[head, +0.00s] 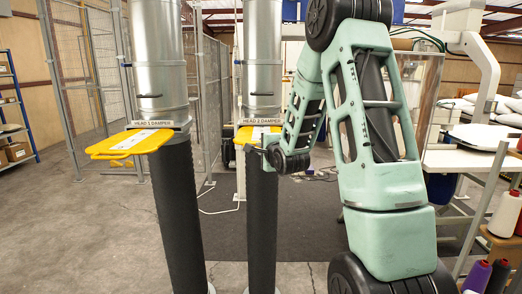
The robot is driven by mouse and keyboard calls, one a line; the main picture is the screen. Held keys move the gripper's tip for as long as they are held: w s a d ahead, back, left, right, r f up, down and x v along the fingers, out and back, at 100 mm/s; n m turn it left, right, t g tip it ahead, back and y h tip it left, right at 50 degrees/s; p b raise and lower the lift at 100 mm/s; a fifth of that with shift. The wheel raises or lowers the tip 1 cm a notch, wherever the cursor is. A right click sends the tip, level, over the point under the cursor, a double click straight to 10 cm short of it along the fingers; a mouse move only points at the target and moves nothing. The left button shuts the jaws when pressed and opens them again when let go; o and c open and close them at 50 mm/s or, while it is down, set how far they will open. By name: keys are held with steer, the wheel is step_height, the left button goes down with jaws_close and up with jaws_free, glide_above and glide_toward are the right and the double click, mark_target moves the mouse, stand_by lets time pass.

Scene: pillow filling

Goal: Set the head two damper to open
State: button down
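The head 2 damper is a yellow slide plate (243,135) with a pale label on it, set across the right-hand duct under the sign "HEAD 2 DAMPER" (261,121). Only a short part of the plate shows in front of the duct. My arm reaches in from the right, and my gripper (262,150) is at the plate's near right edge. It is small and dark there, and its fingers are partly hidden by my wrist. I cannot tell whether it touches or grips the plate.
The head 1 damper (130,142), a similar yellow plate, sticks out far to the left on the left duct (156,60). Black hoses (182,215) run down to the floor. Thread cones (505,213) stand at the right.

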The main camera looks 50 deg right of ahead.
steer(key=c, duration=1.5)
jaws_free()
steer(key=shift+s+a+f, duration=0.1)
steer(key=shift+s+a, duration=0.05)
steer(key=shift+a, duration=0.05)
steer(key=shift+s, duration=0.1)
steer(key=b+v, duration=0.9)
steer(key=v, duration=0.3)
